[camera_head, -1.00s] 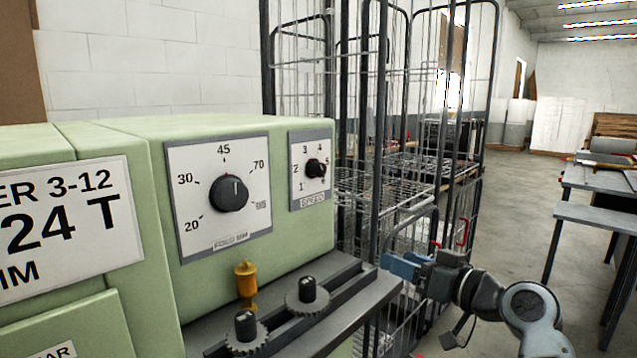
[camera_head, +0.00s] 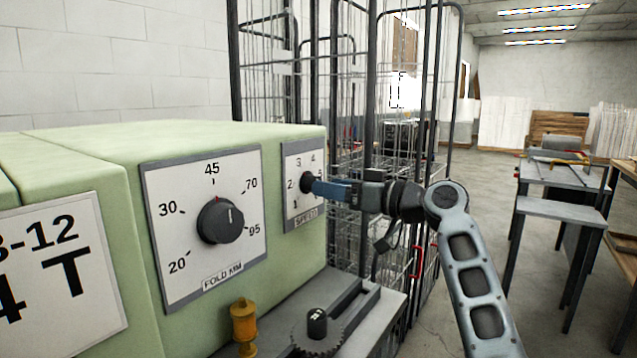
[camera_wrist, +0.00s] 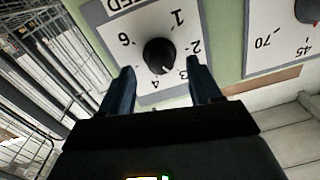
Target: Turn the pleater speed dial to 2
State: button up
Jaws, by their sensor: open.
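The small speed dial (camera_head: 306,183) is a black knob on a white, grey-edged plate marked SPEED, on the green machine's front. In the wrist view the knob (camera_wrist: 159,55) lies between the fingertips of my gripper (camera_wrist: 160,66), with a visible gap on each side. A white mark on the knob points down in that view, towards the 3 and 4 side; the exact number cannot be told. My gripper (camera_head: 320,188) is open, its blue fingers in front of the dial and covering its right part in the head view.
The larger fold dial (camera_head: 220,221) is left of the speed plate. A grey ledge (camera_head: 372,310) with a black knob (camera_head: 317,322) and a yellow fitting (camera_head: 243,320) juts out below. Wire cage trolleys (camera_head: 370,100) stand behind.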

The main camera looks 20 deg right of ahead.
jog(key=x, duration=0.3)
jog(key=shift+w+a, duration=0.1)
jog(key=shift+w, duration=0.05)
jog(key=c, duration=1)
